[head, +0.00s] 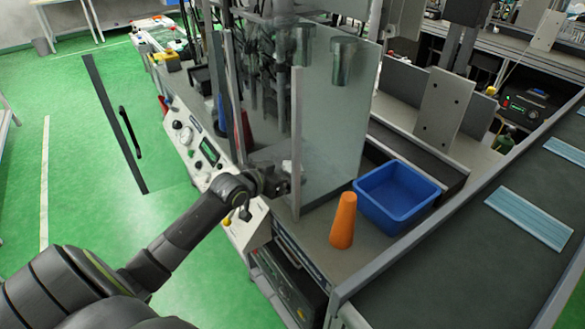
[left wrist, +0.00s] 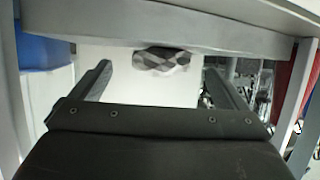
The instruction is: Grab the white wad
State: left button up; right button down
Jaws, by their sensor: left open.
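The white wad (left wrist: 165,60) shows in the left wrist view as a crumpled lump, partly in dark shadow, beyond my fingers and between their lines. In the head view it is a small pale patch (head: 287,166) just past my left gripper (head: 284,183), inside the machine's opening beside the clear panel. In the left wrist view the two fingers of my left gripper (left wrist: 158,72) are spread apart with nothing between them. Whether a fingertip touches the wad is not clear. My right gripper is not in view.
An orange cone (head: 343,221) and a blue bin (head: 362,205) stand right of the gripper. A machine post (head: 296,140) rises close beside it. A dark red cone (head: 244,130) is behind it. A conveyor (head: 455,245) with blue masks (head: 530,217) runs along the right.

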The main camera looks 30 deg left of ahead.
aim_at(287, 170)
pick_arm(q)
jog(key=shift+x, duration=1.95)
jog(key=shift+a, duration=0.15)
jog(key=c, duration=1)
